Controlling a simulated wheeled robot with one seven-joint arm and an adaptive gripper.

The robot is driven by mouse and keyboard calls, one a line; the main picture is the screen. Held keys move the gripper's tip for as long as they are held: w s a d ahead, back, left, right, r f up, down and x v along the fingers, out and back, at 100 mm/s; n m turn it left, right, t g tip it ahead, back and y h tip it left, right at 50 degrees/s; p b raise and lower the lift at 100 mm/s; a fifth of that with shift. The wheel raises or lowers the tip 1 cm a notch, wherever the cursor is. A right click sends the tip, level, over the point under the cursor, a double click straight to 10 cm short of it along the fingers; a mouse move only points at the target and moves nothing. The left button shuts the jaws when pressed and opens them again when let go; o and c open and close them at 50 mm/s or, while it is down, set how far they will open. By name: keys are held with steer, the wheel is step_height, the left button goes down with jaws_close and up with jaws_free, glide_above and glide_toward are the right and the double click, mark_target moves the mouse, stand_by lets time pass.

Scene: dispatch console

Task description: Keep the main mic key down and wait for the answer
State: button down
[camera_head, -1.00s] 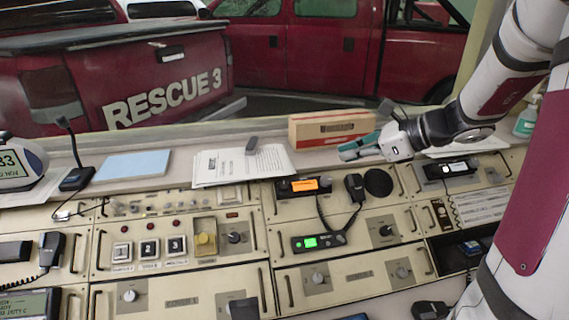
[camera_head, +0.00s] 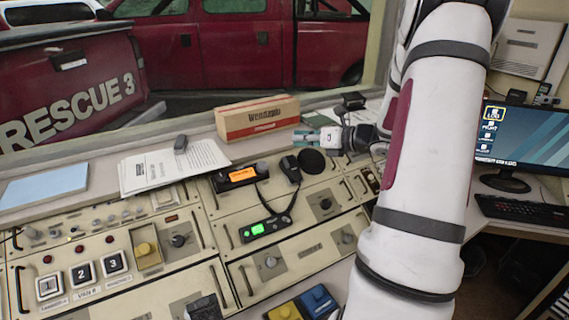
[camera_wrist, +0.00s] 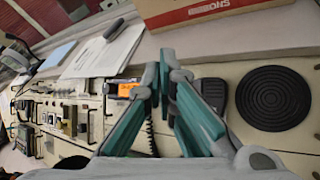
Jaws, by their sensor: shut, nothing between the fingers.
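My gripper (camera_head: 305,136) is shut and empty above the back of the console, right of a cardboard box. In the wrist view its teal fingers (camera_wrist: 163,75) meet at the tips and touch no key. A yellow key (camera_head: 144,249) stands on the console panel at the left, beside keys numbered 2 (camera_head: 82,274) and 3 (camera_head: 114,262). A black hand mic (camera_head: 291,168) rests near the radio with an orange display (camera_head: 236,177). I cannot tell which key is the main mic key.
The cardboard box (camera_head: 257,118) and white papers (camera_head: 172,166) lie on the back ledge. A round black disc (camera_head: 311,161) is near my gripper. A monitor (camera_head: 520,138) and keyboard (camera_head: 524,213) stand at the right. My arm hides part of the console.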

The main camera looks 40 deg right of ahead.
steer(key=b, duration=0.6)
glide_above(290, 167)
steer(key=shift+s+f, duration=0.15)
steer(key=shift+f, duration=1.7)
steer(key=shift+s+f, duration=0.15)
steer(key=shift+f, duration=1.7)
steer(key=shift+f, duration=0.1)
steer(key=shift+w+d+f, duration=0.1)
steer(key=shift+w+f, duration=0.15)
steer(key=shift+w+f+b, duration=0.2)
steer(key=shift+f+b, duration=0.1)
steer(key=shift+f, duration=0.05)
stand_by(0.8)
steer(key=shift+s+r+p, duration=0.45)
steer(key=shift+r+p, duration=0.2)
steer(key=shift+r, duration=0.05)
steer(key=shift+r, duration=0.1)
steer(key=shift+s+a+r+p, duration=0.25)
steer(key=shift+s+r+p, duration=0.45)
steer(key=shift+r+p, duration=0.3)
steer(key=shift+s+a+r+p, duration=0.2)
steer(key=shift+s+r+p, duration=0.45)
steer(key=shift+r+p, duration=0.35)
